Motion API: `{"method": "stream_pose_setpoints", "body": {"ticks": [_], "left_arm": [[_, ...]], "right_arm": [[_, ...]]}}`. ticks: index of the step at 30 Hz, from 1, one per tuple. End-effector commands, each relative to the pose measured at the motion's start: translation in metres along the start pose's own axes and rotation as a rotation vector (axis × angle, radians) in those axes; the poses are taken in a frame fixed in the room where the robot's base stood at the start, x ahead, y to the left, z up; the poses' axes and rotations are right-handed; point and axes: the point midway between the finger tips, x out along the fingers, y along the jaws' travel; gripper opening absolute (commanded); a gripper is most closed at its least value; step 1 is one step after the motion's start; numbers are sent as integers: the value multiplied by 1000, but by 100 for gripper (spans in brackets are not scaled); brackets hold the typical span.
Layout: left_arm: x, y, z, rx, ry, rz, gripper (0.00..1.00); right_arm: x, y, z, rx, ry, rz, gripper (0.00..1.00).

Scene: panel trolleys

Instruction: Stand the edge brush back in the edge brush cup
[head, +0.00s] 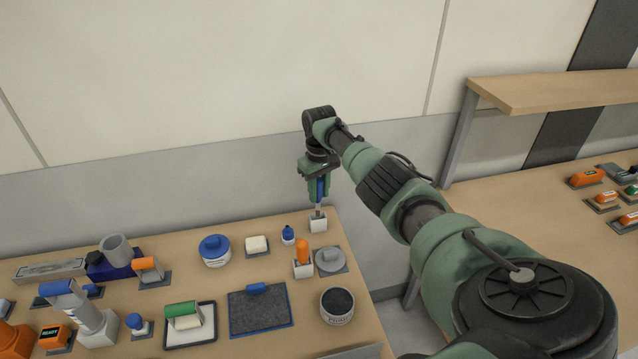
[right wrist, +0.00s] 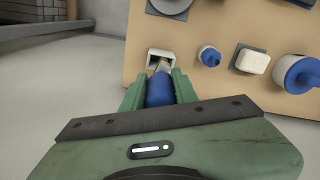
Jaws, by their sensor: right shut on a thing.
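The edge brush has a blue handle (head: 320,190) and a pale metal lower end. My right gripper (head: 318,196) is shut on its handle and holds it upright. The edge brush cup (head: 318,225) is a small white square cup near the table's back right corner, directly below the brush. In the right wrist view the blue handle (right wrist: 160,92) sits between the green fingers (right wrist: 160,97), and the brush's lower end overlaps the opening of the cup (right wrist: 153,54). I cannot tell how deep the tip is. My left gripper is not in view.
An orange-handled tool (head: 302,250) stands in another white holder just in front of the cup. A small blue bottle (head: 288,235) and a white block (head: 257,244) are to the left, and a round grey disc (head: 329,258) is in front. The wall is behind.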

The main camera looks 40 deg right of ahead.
Motion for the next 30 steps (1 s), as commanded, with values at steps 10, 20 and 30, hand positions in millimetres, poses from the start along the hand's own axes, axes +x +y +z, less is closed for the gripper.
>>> {"method": "stream_pose_setpoints", "body": {"ticks": [10, 20, 30], "left_arm": [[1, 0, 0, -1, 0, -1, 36], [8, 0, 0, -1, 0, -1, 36], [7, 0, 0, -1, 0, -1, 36]], "right_arm": [[2, 0, 0, 0, 0, 0, 0], [10, 0, 0, 0, 1, -1, 0], [10, 0, 0, 0, 1, -1, 0]]}}
